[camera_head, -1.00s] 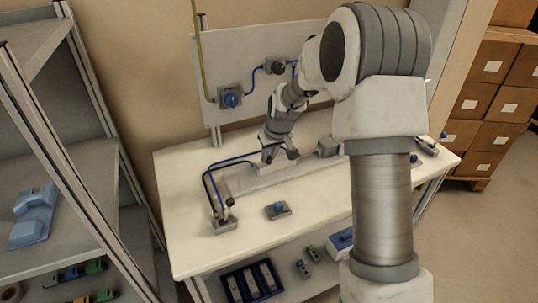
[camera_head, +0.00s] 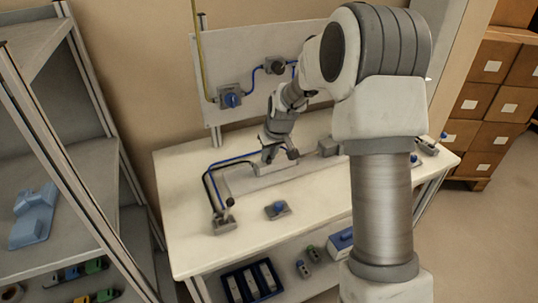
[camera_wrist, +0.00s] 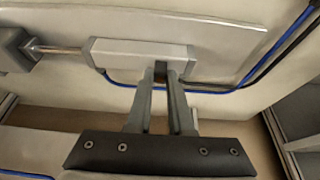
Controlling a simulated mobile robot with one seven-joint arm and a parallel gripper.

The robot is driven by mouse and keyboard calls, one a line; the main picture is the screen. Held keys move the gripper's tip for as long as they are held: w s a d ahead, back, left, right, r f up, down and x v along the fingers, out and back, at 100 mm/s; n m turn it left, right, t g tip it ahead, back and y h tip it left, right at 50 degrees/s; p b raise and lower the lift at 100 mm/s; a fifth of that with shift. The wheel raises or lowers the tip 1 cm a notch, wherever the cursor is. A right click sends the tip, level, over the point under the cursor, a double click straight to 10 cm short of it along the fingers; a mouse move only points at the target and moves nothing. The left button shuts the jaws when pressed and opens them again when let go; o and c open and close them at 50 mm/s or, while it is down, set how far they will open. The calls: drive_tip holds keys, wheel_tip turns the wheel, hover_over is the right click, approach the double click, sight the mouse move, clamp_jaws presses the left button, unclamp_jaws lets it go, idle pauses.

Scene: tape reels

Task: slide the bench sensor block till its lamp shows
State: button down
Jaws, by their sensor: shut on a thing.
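A light grey cylinder body (camera_head: 277,167) lies on the bench under my gripper (camera_head: 280,155). In the wrist view, the cylinder body (camera_wrist: 125,52) has a metal rod on its left, reaching a darker grey end block (camera_wrist: 14,50). My gripper (camera_wrist: 162,72) has its two fingers close together at the near edge of the body, right of its middle. They are shut on the small bench sensor block, which the fingertips mostly hide. I see no lit lamp on it in either view.
A blue cable (camera_wrist: 265,70) runs along the cylinder. A post with cables (camera_head: 225,222) and a blue-knobbed switch box (camera_head: 277,209) stand nearer the bench front. A back panel (camera_head: 235,75) rises behind. The bare bench top (camera_head: 185,225) is free at left.

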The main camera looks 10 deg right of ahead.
sight(281, 157)
drive_tip(key=d, duration=0.2)
drive_tip(key=w+d, duration=0.1)
drive_tip(key=d, duration=0.1)
drive_tip(key=shift+w+d, duration=0.1)
drive_tip(key=shift+d, duration=0.3)
drive_tip(key=c, duration=0.8)
unclamp_jaws()
drive_tip(key=v, duration=1.7)
drive_tip(key=shift+s, duration=0.2)
